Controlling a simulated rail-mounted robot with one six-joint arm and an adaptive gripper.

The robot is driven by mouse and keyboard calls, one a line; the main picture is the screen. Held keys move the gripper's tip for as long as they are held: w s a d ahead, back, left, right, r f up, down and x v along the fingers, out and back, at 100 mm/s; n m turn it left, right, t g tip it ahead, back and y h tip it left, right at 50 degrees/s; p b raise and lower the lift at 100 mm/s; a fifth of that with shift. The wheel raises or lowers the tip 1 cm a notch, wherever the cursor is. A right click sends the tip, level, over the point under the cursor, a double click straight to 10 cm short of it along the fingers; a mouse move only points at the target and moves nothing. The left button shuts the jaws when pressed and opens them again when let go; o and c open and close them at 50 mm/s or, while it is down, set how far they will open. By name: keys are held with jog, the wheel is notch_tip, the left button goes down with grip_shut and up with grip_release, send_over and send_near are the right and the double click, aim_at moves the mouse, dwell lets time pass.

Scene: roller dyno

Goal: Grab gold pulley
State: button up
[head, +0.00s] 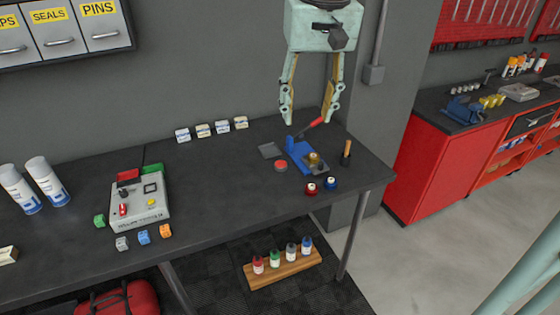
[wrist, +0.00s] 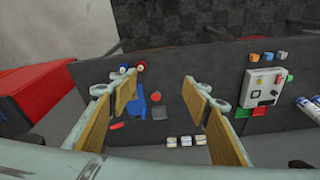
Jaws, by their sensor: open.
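A small gold pulley (head: 314,158) sits on the blue fixture (head: 297,153) near the right end of the dark workbench (head: 225,180). A red handle (head: 318,123) sticks up at the fixture's back. My gripper (head: 308,115) hangs above and behind the fixture, fingers pointing down, wide apart and empty. In the wrist view, the open fingers (wrist: 160,90) frame the bench, with the blue fixture (wrist: 141,103) beside the left finger. I cannot make out the pulley in that view; the left finger may cover it.
A red disc (head: 281,166) lies left of the fixture. Red (head: 311,188) and blue (head: 331,182) bottles stand in front, and a dark holder (head: 346,157) to the right. Several small boxes (head: 202,130) line the back. A control box (head: 139,203) stands left; the bench middle is clear.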

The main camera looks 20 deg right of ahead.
jog(key=w+d+f+m+p, duration=0.1)
jog(key=w+d+f, duration=0.2)
jog(key=w, duration=0.2)
jog(key=w+d+f+g+p, duration=0.1)
jog(key=w+d+f, duration=0.1)
jog(key=w, duration=0.3)
jog(key=w+d+f+m+p, duration=0.1)
jog(key=w+d+f, duration=0.2)
jog(key=w, duration=0.3)
jog(key=m+g+p, duration=0.1)
jog(key=p, duration=0.1)
send_over(314, 156)
notch_tip(314, 156, down, 13)
jog(key=shift+w, duration=0.2)
jog(key=shift+f, duration=0.2)
jog(key=shift+f, duration=4.2)
jog(key=shift+f, duration=2.6)
jog(key=shift+c, duration=0.8)
jog(key=c, duration=0.8)
